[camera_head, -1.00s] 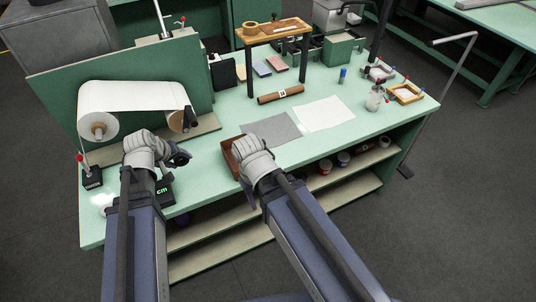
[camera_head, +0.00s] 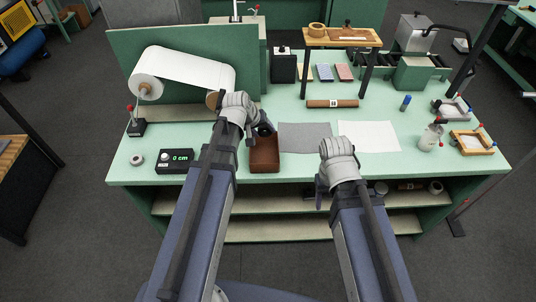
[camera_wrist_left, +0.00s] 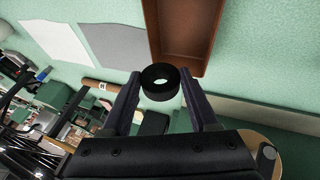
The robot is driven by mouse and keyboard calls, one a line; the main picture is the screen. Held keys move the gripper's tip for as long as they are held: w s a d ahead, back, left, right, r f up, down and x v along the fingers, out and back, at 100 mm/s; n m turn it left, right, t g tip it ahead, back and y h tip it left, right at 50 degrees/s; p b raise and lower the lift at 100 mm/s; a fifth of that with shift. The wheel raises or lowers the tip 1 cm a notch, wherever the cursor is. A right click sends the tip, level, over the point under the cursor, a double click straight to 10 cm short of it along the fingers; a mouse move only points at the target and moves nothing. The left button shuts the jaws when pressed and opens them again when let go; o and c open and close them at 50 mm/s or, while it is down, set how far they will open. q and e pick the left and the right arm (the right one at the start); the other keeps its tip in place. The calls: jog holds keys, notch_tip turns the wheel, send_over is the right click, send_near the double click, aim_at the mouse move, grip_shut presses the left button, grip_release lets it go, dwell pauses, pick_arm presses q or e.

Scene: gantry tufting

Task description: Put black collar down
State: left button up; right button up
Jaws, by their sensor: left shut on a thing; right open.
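The black collar (camera_wrist_left: 160,77) is a short dark ring held between the fingertips of my left gripper (camera_wrist_left: 160,92) in the left wrist view. In the head view my left gripper (camera_head: 264,132) is at the back end of a brown open box (camera_head: 265,161), with the dark collar (camera_head: 267,129) at its tips. The box also shows in the wrist view (camera_wrist_left: 185,40), beyond the collar. The height of the collar above the box is hard to tell. My right gripper (camera_head: 320,188) is open and empty at the bench's front edge, partly hidden by its wrist.
On the green bench (camera_head: 400,175), a readout (camera_head: 175,161) and a pale ring (camera_head: 137,159) lie left of the box. A white paper roll (camera_head: 185,70) stands behind. A grey sheet (camera_head: 304,138) and a white sheet (camera_head: 368,137) lie flat to the right.

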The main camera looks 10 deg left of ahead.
pick_arm(q)
jog(key=w+a+r+p, duration=0.1)
jog(key=w+r, duration=0.1)
jog(key=w, duration=0.2)
jog(key=b, duration=1)
send_over(263, 151)
notch_tip(263, 151, down, 11)
jog(key=shift+r, duration=0.2)
pick_arm(e)
notch_tip(263, 151, down, 9)
jog(key=shift+r, duration=0.2)
pick_arm(q)
jog(key=shift+s+f, duration=0.1)
pick_arm(e)
jog(key=shift+f, duration=0.1)
pick_arm(q)
jog(key=shift+f+b, duration=0.5)
jog(key=shift+b, duration=0.3)
pick_arm(e)
jog(key=shift+f, duration=0.55)
pick_arm(q)
jog(key=o, duration=1.4)
jog(key=shift+c, duration=0.2)
jog(key=shift+r, duration=0.2)
pick_arm(e)
jog(key=shift+r, duration=0.2)
